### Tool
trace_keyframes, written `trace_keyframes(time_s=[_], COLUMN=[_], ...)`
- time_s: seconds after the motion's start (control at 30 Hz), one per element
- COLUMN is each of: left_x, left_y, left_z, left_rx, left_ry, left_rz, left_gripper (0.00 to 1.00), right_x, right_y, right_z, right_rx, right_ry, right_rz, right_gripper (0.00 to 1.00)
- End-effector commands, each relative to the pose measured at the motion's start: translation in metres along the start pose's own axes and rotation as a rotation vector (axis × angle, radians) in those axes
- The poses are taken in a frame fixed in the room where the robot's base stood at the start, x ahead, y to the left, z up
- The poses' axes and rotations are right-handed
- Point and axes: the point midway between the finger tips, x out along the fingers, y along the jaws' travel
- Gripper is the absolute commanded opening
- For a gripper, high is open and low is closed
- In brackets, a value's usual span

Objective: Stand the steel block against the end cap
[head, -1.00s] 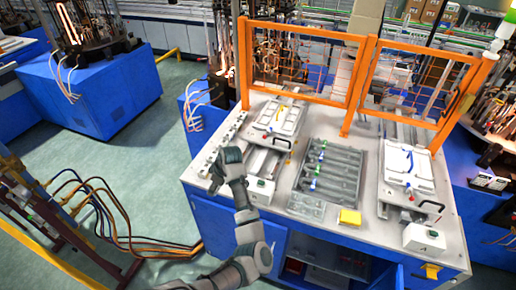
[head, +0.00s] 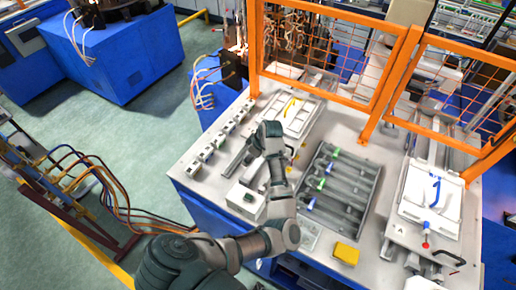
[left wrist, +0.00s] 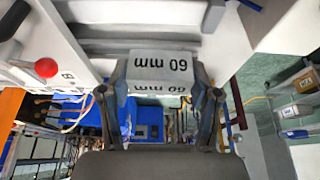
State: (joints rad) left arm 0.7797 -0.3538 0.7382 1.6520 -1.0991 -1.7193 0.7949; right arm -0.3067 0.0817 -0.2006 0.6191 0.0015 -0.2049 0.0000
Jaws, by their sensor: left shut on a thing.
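My left gripper (left wrist: 160,100) is shut on the steel block (left wrist: 160,65), a pale block marked "60 mm", with one finger on each side. In the left wrist view, the block's upper edge in the picture lies close to a grey channel (left wrist: 120,45); I cannot tell whether they touch. In the head view, my left gripper (head: 268,140) is over the left station, and the block is hidden there. Green and blue end caps show on tubes in the tray, one of them a blue end cap (head: 308,203). I cannot tell which end cap is meant. My right gripper is in neither view.
The tube tray (head: 375,170) lies right of my left gripper. A yellow block (head: 346,253) sits near the table's front edge. An orange mesh fence (head: 335,50) stands behind the stations. A red knob (left wrist: 46,68) shows in the left wrist view.

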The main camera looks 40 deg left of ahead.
Motion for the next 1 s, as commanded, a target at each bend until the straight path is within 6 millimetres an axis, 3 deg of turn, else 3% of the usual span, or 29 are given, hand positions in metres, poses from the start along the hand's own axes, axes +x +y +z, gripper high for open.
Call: trace_keyframes(time_s=[0.47,0.77,1.0], left_x=[0.023,0.041,0.053], left_y=[0.007,0.005,0.006], left_z=[0.007,0.016,0.022], left_rx=[0.003,0.002,0.003], left_ry=[-0.001,0.000,0.002], left_rz=[-0.005,-0.002,-0.004], left_gripper=[0.03,0.03,0.03], right_x=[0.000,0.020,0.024], right_y=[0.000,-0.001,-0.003], right_z=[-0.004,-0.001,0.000], right_rx=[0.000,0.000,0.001], right_ry=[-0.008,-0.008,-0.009], right_rz=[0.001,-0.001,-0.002], right_gripper=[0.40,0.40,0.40])
